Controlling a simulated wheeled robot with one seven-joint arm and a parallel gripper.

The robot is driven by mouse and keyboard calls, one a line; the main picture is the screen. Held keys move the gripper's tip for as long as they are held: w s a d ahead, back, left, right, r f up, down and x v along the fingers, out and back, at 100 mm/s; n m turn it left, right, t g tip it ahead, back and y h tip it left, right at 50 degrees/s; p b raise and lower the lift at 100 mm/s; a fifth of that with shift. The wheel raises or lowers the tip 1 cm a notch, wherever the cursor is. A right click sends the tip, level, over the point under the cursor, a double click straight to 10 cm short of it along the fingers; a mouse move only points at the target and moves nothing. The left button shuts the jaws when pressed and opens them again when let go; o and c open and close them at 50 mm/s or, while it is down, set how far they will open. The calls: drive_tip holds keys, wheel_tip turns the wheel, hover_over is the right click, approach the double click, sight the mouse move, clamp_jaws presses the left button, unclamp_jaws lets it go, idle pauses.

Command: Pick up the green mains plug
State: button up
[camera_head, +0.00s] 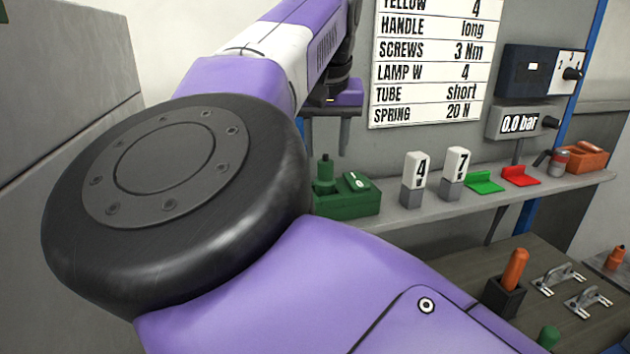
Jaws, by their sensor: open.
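A green upright piece with a narrower top (325,172), which looks like the green mains plug, stands at the left end of a green box (352,203) on the shelf. The lower part of the box is partly hidden by my arm. My gripper (329,137) points down with its two fingers apart and nothing between them. In the picture it is just above the green piece; I cannot tell how far apart they are in depth. Another green rounded top (548,338) shows at the bottom right, mostly cut off, and I cannot tell what it is.
Along the shelf (450,190) stand two numbered blocks (412,180), a green bracket (484,182) and a red bracket (520,176). A lower bench holds an orange handle (515,268) in a black block and metal clamps (557,279). My arm covers the left and middle.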

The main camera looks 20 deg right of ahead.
sight(326, 173)
drive_tip(key=shift+p+x, duration=1.1)
drive_tip(key=shift+x, duration=2.85)
drive_tip(key=shift+s, duration=0.1)
clamp_jaws()
